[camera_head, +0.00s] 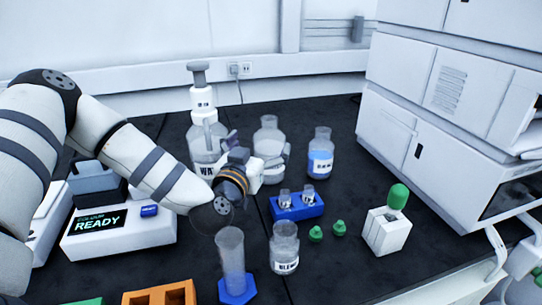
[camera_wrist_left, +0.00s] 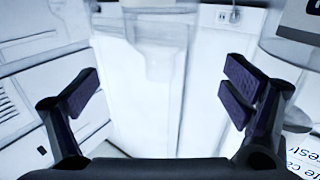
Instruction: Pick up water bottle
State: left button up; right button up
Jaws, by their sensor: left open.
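A clear bottle (camera_head: 203,143) with a white dispenser top stands at the back left in the head view. Its label begins "WA" and the rest is hidden behind my left arm. A second clear bottle (camera_head: 268,135) stands to its right, its lower part partly covered by my left gripper (camera_head: 252,151). My left gripper is open and empty; its dark finger pads show apart in the wrist view (camera_wrist_left: 161,95). A clear vessel (camera_wrist_left: 160,45) shows beyond the fingers, between them. I cannot tell which bottle it is. My right gripper is not in view.
A blue-labelled bottle (camera_head: 320,155), a blue vial rack (camera_head: 297,209), a small bottle (camera_head: 285,248) and a cylinder on a blue base (camera_head: 237,290) stand close by. A white device reading READY (camera_head: 118,232) is left. A white instrument stack (camera_head: 420,140) bounds the right.

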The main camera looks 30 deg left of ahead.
aim_at(270, 138)
pick_arm(q)
notch_tip(270, 138, down, 3)
jog(key=shift+f, duration=0.2)
jog(key=x, duration=0.2)
jog(key=b+x, duration=0.1)
jog(key=x, duration=0.3)
jog(key=shift+w+a+r, duration=0.1)
jog(key=shift+w+r, duration=0.2)
jog(key=shift+w, duration=0.05)
jog(key=shift+w+a+r, duration=0.1)
jog(key=shift+w+r, duration=0.05)
jog(key=shift+w, duration=0.3)
jog(key=c, duration=2)
jog(key=shift+r, duration=0.1)
